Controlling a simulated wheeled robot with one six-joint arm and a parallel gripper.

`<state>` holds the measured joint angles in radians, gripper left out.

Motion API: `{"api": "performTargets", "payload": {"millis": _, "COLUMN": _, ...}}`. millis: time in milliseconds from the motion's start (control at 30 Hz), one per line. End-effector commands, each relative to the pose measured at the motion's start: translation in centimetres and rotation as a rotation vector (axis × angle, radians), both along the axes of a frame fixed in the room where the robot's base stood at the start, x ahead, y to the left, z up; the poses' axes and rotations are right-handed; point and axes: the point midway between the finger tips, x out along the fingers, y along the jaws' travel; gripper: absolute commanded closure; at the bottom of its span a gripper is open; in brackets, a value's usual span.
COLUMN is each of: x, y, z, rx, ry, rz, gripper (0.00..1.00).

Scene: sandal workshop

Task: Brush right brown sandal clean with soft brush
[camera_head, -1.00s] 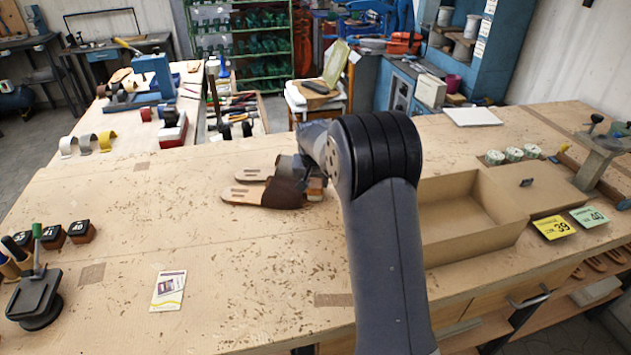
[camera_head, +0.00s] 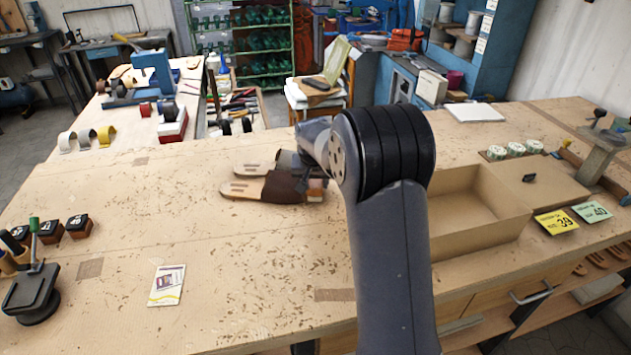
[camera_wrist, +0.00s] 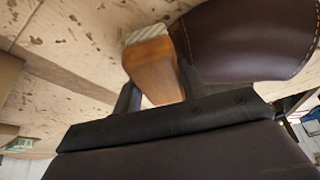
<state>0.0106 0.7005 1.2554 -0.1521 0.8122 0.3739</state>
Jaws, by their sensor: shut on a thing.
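A pair of brown sandals lies on the workbench (camera_head: 130,240) in the head view, toes to the left. The nearer sandal (camera_head: 285,188) has a dark brown strap, and the farther one (camera_head: 255,169) lies just behind it. In the wrist view, the dark brown stitched strap (camera_wrist: 240,40) fills the top right. My gripper (camera_wrist: 158,95) is shut on the wooden block of a brush (camera_wrist: 152,68), with pale bristles at its far end close to the strap. I cannot tell whether the bristles touch it. My arm hides part of the sandals' right side in the head view.
An open cardboard box (camera_head: 475,243) stands right of my arm, with yellow (camera_head: 556,223) and green size cards beside it. A leaflet (camera_head: 167,285) and stamp-like blocks (camera_head: 78,226) lie at the left. Brown specks cover the bench; its middle front is otherwise clear.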

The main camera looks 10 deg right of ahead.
Motion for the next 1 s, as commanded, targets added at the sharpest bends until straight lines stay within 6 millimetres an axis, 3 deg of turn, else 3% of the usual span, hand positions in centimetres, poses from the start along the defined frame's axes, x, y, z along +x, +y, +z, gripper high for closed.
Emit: {"api": "performTargets", "payload": {"millis": 1000, "x": 2.5, "y": -0.8, "z": -0.1, "rx": 0.0, "ry": 0.0, "rz": 0.0, "gripper": 0.83}}
